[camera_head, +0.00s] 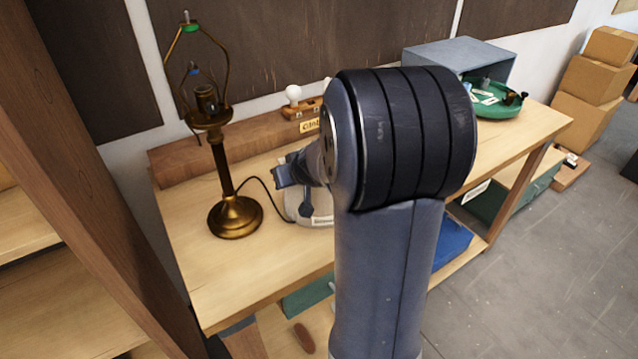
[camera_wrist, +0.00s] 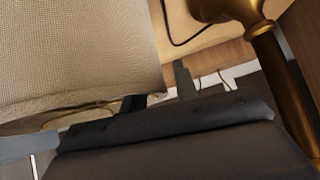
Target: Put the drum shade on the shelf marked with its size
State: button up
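The drum shade (camera_wrist: 75,55) fills the left of the wrist view, a pale woven cloth wall with its rim along the lower edge. In the head view my gripper (camera_head: 288,172) is small, above the bench right of the brass lamp (camera_head: 222,160). The lamp has a bare harp. I see no size mark.
The wooden bench (camera_head: 270,270) carries a wooden block (camera_head: 200,155), a white bulb (camera_head: 293,94), a grey box (camera_head: 460,55) and a green tray (camera_head: 497,98). A wooden shelf unit (camera_head: 30,225) stands at left. Cardboard boxes (camera_head: 595,80) stand at right by open floor.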

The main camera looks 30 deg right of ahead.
grip_shut()
dwell(0.3)
dwell(0.4)
